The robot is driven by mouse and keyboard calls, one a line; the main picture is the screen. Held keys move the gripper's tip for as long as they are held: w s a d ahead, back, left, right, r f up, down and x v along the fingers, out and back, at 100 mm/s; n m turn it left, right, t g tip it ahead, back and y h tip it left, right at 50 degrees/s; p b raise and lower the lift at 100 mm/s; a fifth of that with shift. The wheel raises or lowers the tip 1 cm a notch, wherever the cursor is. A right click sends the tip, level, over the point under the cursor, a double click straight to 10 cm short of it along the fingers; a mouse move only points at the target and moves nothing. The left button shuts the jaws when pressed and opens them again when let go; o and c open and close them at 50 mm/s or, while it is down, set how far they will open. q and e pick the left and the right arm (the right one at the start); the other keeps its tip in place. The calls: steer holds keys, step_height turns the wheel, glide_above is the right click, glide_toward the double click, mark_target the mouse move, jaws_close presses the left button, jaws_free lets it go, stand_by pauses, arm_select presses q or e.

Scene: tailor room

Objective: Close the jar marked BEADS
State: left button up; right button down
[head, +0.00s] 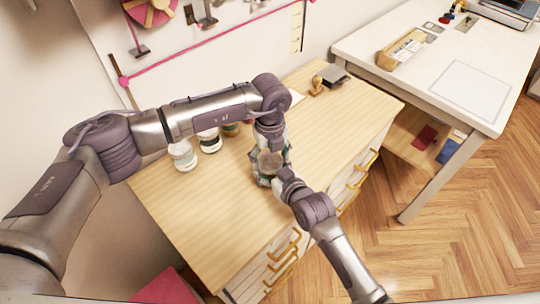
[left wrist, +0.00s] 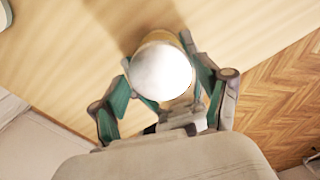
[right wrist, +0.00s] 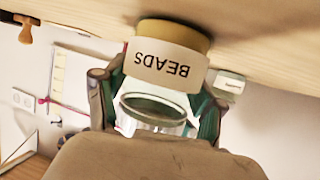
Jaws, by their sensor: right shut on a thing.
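The jar marked BEADS (right wrist: 170,65) stands upright on the wooden cabinet top, with yellowish contents low inside; the right wrist view shows it upside down. My right gripper (right wrist: 157,92) is shut on it, one finger on each side. A pale silvery disc (left wrist: 162,72), which looks like a lid, lies over the jar in the left wrist view. My left gripper (left wrist: 168,90) is above the jar, its fingers at either side of the disc; I cannot tell whether they press on it. In the head view my two grippers meet around the jar (head: 270,162) and mostly hide it.
The cabinet top (head: 200,225) is clear at its near left. Several white-labelled jars (head: 183,155) stand along the back, beside my left arm. A dark block (head: 335,76) and a wooden-handled thing (head: 317,85) lie at the far end. A white table (head: 420,75) stands beyond.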

arm_select(q)
steer(key=c, duration=0.8)
steer(key=m, duration=1)
steer(key=shift+m, duration=0.3)
steer(key=m, duration=1)
steer(key=shift+m, duration=0.4)
steer(key=m, duration=0.3)
steer(key=o, duration=1.4)
steer(key=shift+c, duration=0.2)
